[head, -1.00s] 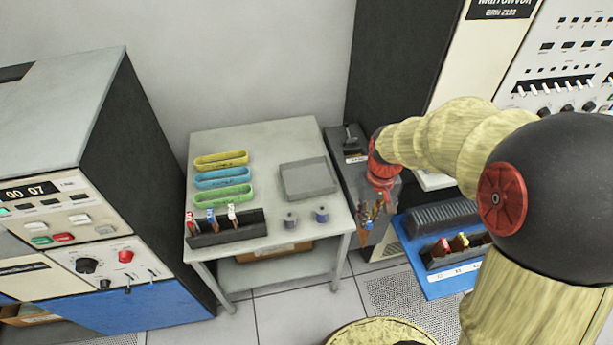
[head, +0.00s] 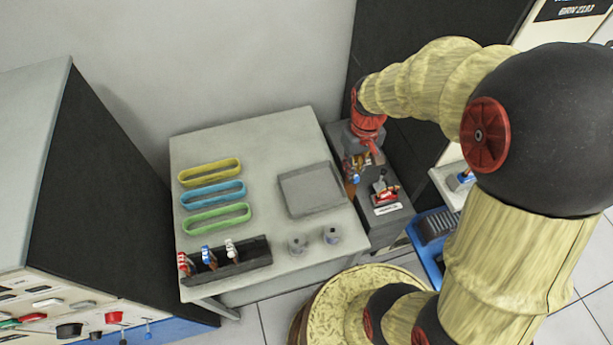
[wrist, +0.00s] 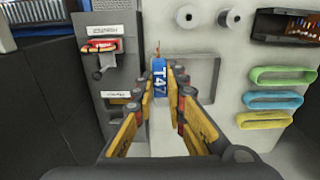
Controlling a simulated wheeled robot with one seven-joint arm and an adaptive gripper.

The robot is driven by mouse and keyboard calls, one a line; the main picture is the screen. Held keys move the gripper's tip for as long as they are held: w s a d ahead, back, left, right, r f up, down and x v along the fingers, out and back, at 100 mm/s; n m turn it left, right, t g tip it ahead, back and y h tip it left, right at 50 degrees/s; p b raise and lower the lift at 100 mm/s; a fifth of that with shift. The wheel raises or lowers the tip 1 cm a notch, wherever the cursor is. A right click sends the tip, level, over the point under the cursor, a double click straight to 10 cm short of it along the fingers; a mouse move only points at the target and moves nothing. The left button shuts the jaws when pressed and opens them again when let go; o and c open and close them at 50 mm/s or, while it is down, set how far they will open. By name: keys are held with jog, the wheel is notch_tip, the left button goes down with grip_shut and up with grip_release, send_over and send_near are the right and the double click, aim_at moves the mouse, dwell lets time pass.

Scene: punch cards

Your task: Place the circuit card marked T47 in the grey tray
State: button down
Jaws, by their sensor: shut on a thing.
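My gripper (head: 355,176) is shut on the circuit card marked T47 (wrist: 159,78), a blue card with white lettering. In the wrist view the card stands out between the fingertips (wrist: 160,88), its label facing the camera. The grey tray (head: 310,190) is a shallow square tray on the pale table, just left of my gripper in the head view. In the wrist view the tray (wrist: 205,72) lies behind and to the right of the card, partly covered by the fingers. The tray looks empty where it shows.
Yellow (head: 209,172), blue (head: 212,194) and green (head: 216,218) oblong trays line the table's left side. A black rack (head: 240,260) with several cards and two grey spools (head: 298,245) stand at the front. A dark console (head: 390,222) with a red item adjoins the table's right side.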

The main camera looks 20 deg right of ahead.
jog(key=w+a+f+b, duration=0.3)
jog(key=w+a+f, duration=0.5)
jog(key=a+f, duration=0.3)
jog(key=shift+w+f, duration=0.25)
jog(key=shift+f, duration=0.8)
jog(key=c, duration=1.9)
grip_release()
jog(key=shift+o, duration=0.4)
